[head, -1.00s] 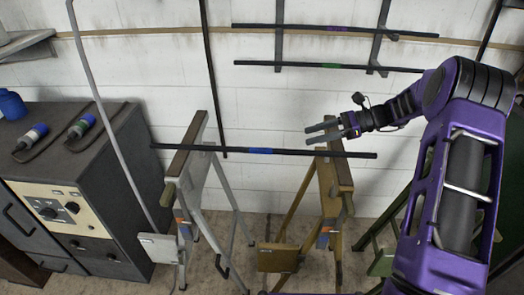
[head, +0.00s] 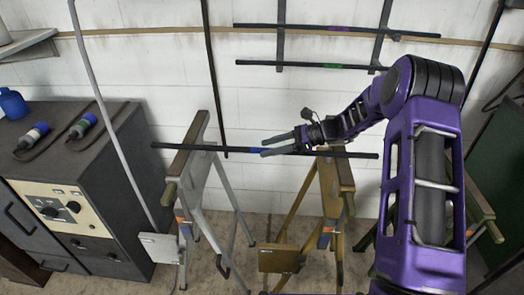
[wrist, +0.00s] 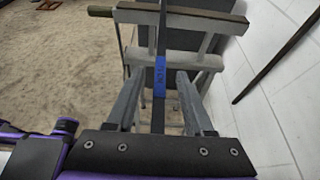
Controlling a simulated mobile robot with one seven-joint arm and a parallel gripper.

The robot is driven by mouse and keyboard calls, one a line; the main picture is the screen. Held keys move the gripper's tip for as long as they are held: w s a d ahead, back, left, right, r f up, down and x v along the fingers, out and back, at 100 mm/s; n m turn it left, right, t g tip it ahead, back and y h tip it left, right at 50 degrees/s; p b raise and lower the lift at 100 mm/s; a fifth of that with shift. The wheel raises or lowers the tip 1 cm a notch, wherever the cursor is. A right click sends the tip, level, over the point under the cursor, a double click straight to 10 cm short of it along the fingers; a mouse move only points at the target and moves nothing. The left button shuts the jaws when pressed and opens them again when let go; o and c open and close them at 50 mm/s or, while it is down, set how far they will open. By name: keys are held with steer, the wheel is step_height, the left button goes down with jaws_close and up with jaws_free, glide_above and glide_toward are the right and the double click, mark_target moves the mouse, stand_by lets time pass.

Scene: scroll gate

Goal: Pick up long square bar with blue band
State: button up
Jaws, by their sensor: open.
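The long square bar with the blue band (head: 335,154) is dark and lies level across two trestles in the head view. Its blue band (head: 256,150) is near the middle, between the trestles, partly hidden by my gripper. My gripper (head: 264,147) is open and empty, with its fingertips at the band in that view. In the wrist view the bar (wrist: 161,30) runs up the picture between the two spread fingers of my gripper (wrist: 160,75). The band (wrist: 160,78) shows between the fingertips. I cannot tell the exact height of the fingers over the bar.
The bar rests on a grey trestle (head: 195,160) and a brown trestle (head: 330,185). Bars with a purple band (head: 338,28) and a green band (head: 332,67) hang on wall brackets. A dark cabinet (head: 75,190) stands at left. A thin upright rod is behind the bar.

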steer(key=shift+a, duration=0.15)
steer(key=shift+c, duration=0.3)
jaws_close()
stand_by(0.8)
steer(key=shift+r, duration=0.15)
